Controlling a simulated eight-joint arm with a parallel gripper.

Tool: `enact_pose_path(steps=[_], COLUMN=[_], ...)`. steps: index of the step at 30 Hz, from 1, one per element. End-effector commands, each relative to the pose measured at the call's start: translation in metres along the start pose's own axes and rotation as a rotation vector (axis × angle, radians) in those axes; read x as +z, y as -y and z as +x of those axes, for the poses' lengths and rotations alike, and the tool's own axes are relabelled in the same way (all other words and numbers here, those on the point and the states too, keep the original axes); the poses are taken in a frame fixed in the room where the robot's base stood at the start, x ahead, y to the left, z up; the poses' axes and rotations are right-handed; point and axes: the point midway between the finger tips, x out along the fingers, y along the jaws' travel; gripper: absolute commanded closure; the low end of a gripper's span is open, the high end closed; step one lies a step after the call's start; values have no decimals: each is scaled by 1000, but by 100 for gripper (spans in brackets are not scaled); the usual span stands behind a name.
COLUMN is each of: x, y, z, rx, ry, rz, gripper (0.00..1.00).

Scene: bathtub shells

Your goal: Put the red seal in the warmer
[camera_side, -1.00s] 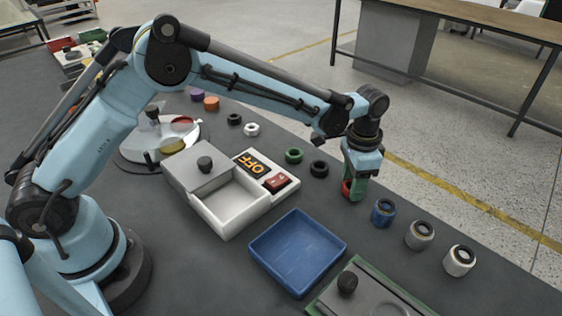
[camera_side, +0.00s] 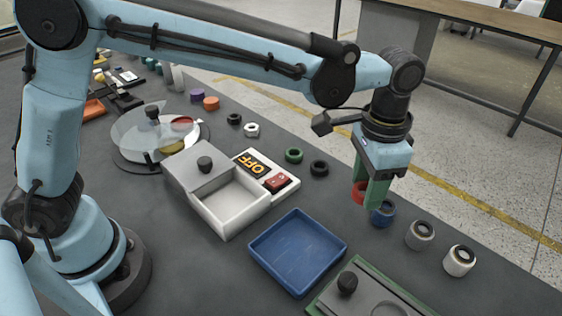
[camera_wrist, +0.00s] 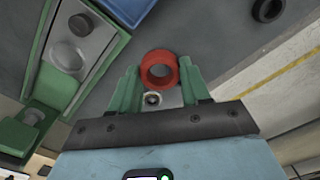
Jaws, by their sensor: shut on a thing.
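My gripper (camera_side: 366,188) has green fingers and is shut on the red seal (camera_side: 357,192), a short thick ring. In the wrist view the red seal (camera_wrist: 159,70) sits between the green fingertips. In the side view the seal is partly hidden by a finger and is held above the bench near the blue cylinder (camera_side: 383,212). The warmer appears to be the white box (camera_side: 232,205) with a grey knobbed lid (camera_side: 195,166) set back over its far-left part. Its front compartment is uncovered and looks empty. A panel (camera_side: 268,172) beside it reads OFF and carries a red switch (camera_side: 277,182).
A blue tray (camera_side: 298,252) lies between the white box and a green-edged plate (camera_side: 375,293). Grey (camera_side: 420,235) and white (camera_side: 459,260) cylinders stand at right. Green (camera_side: 294,155) and black (camera_side: 319,168) rings lie behind the panel. A clear-lidded round dish (camera_side: 160,143) stands at left.

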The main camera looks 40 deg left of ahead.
Motion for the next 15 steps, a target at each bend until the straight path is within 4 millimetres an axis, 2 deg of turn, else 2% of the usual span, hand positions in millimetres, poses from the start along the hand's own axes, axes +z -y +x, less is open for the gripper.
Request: enact_pose_path(steps=[5, 15], x=[21, 98], y=[-4, -5], z=[-13, -36], rx=[0, 0], ry=[0, 0], rz=[-122, -616], gripper=[82, 82])
